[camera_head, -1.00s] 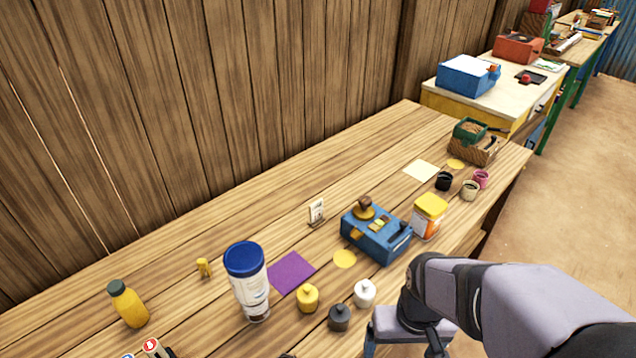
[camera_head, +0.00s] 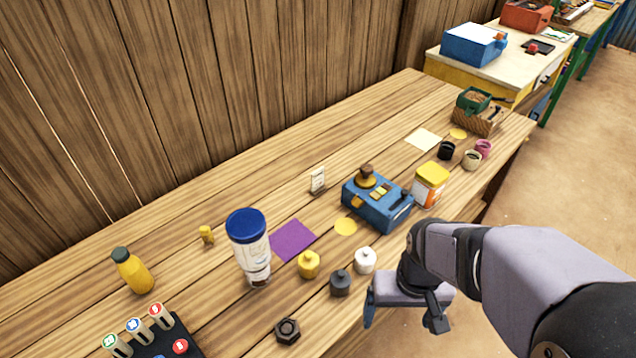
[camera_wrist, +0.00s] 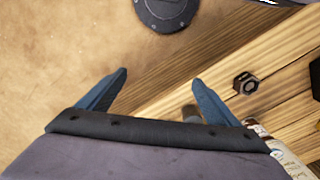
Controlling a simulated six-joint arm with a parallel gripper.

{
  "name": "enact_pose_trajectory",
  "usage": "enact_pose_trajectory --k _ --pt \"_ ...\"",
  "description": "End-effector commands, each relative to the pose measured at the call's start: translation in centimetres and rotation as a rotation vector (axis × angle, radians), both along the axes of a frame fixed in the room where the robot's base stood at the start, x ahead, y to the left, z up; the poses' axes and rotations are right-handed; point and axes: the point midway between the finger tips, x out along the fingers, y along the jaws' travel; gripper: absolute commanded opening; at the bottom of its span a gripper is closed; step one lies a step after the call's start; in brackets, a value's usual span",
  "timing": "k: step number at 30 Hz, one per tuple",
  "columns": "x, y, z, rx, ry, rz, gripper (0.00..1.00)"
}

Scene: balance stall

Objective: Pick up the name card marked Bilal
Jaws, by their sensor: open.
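A small white card in a brown stand (camera_head: 318,181) stands upright on the wooden table, behind the purple square and left of the blue box. Its marking is too small to read, so I cannot tell whether it says Bilal. My gripper (camera_head: 404,318) is at the table's front edge, to the right of and nearer than the card, well apart from it. In the wrist view my gripper (camera_wrist: 160,78) is open with nothing between its fingers, over the floor and table edge. The card does not show in the wrist view.
A tall blue-lidded jar (camera_head: 250,250), a yellow weight (camera_head: 308,264), a dark weight (camera_head: 340,283) and a white weight (camera_head: 365,261) stand near the front. A blue box (camera_head: 378,204) is right of the card. A hex nut (camera_head: 288,332) lies near the front edge.

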Motion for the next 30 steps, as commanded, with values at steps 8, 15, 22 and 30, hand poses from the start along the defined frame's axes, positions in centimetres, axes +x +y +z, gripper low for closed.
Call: enact_pose_trajectory --k 8,15,22,30 --pt "0.0 0.0 0.0 0.000 0.000 0.000 0.85" --pt "0.0 0.0 0.0 0.000 0.000 0.000 0.62" --pt "0.0 0.0 0.0 0.000 0.000 -0.001 0.62" --pt "4.1 1.5 0.2 0.063 -0.028 -0.216 0.62"
